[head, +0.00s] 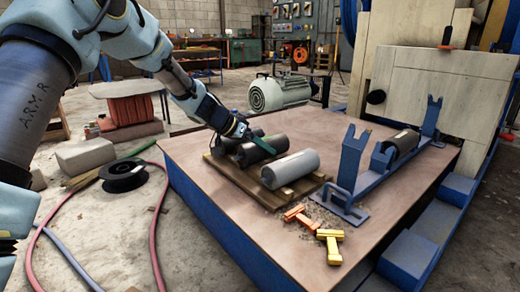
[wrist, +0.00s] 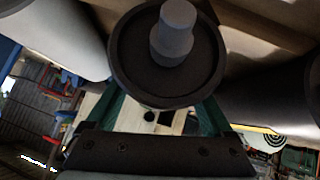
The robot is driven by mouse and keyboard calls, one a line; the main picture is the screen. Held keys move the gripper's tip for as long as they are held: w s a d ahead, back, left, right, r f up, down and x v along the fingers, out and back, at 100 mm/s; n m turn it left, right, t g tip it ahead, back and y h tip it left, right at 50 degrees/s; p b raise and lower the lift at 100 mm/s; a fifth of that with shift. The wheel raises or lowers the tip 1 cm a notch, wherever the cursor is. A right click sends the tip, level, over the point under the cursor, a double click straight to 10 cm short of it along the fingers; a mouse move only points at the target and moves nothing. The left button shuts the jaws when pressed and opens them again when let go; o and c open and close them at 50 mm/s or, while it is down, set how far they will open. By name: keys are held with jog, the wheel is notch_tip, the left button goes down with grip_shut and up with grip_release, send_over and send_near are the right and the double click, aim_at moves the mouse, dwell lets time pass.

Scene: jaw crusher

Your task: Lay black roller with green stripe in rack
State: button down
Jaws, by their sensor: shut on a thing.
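My gripper (head: 262,146) reaches down over the wooden pallet (head: 245,188), with its green fingers closed around the middle, dark roller (head: 258,156). In the wrist view, this roller's round black end (wrist: 135,65) and grey shaft stub sit between the green fingers of my gripper (wrist: 165,112). I cannot make out a green stripe on it apart from the green finger. The roller seems to lie on or just above the pallet. The blue rack (head: 354,160) stands to the right with forked uprights. A dark roller with a pale label (head: 405,143) lies low in the rack.
A light grey roller (head: 290,169) lies close in front of the held one, and another dark roller (head: 229,143) close behind. Orange (head: 296,214) and yellow (head: 329,244) pieces lie near the table's front edge. The brown tabletop (head: 250,235) is clear at front left.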

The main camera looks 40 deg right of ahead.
jog(key=shift+f+b, duration=0.6)
jog(key=shift+b, duration=0.2)
grip_release()
jog(key=shift+f, duration=0.1)
jog(key=p+v, duration=0.3)
jog(key=v, duration=0.6)
jog(key=shift+w+a+r+p, duration=0.1)
jog(key=shift+r+p, duration=0.25)
jog(key=shift+p, duration=0.05)
jog(key=shift+w+a+r, duration=0.1)
jog(key=shift+a+r, duration=0.25)
jog(key=shift+a, duration=0.2)
